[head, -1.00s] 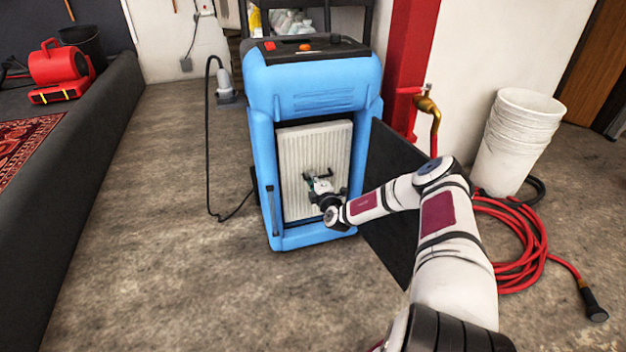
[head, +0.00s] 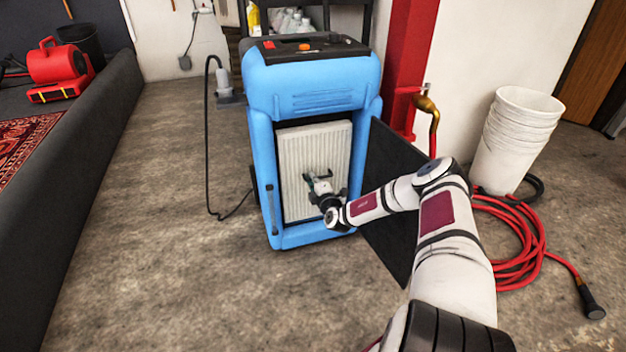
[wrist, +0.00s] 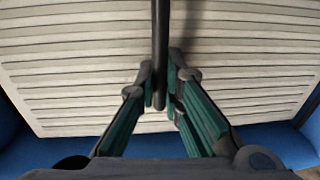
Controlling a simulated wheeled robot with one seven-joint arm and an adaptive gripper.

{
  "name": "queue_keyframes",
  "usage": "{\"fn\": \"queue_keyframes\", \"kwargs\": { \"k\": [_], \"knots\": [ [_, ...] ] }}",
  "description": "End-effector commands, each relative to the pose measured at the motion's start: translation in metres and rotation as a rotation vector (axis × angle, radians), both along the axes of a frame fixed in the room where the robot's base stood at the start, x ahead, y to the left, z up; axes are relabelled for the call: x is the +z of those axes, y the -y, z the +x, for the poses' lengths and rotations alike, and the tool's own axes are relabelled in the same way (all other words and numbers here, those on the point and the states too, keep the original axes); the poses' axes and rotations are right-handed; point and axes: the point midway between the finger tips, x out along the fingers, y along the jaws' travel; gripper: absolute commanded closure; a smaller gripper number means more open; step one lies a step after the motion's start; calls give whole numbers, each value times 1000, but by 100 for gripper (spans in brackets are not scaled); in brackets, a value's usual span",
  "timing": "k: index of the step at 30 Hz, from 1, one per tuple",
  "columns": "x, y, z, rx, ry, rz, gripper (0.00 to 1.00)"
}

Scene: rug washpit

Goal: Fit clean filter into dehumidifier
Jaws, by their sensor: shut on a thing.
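The blue dehumidifier (head: 312,92) stands upright on the floor with its front opening uncovered. The pale ribbed filter (head: 315,150) stands upright in that opening, slightly tilted; I cannot tell whether it is fully seated. My gripper (head: 320,180) is at the lower middle of the filter's face. In the wrist view, my gripper (wrist: 161,100) is shut on a dark upright bar across the filter (wrist: 75,75), which looks like its handle. The dehumidifier's blue frame (wrist: 290,145) shows below the filter. The dark panel (head: 388,190) stands open at the right of the opening.
A black cord (head: 208,150) hangs left of the dehumidifier. A coiled red hose (head: 520,250) and stacked white buckets (head: 518,140) are at the right. A red post (head: 405,60) with a brass tap stands behind. The floor in front (head: 190,270) is clear.

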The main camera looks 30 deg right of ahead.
Motion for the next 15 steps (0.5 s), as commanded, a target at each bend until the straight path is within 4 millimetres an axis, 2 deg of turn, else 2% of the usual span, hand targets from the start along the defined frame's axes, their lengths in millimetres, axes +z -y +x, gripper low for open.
{"fn": "queue_keyframes", "kwargs": {
  "k": [12,13,15],
  "knots": [
    [-9,0,0,0,2,-1,100],
    [-9,0,0,0,2,-1,87],
    [-9,0,0,0,2,-1,71]
  ]
}}
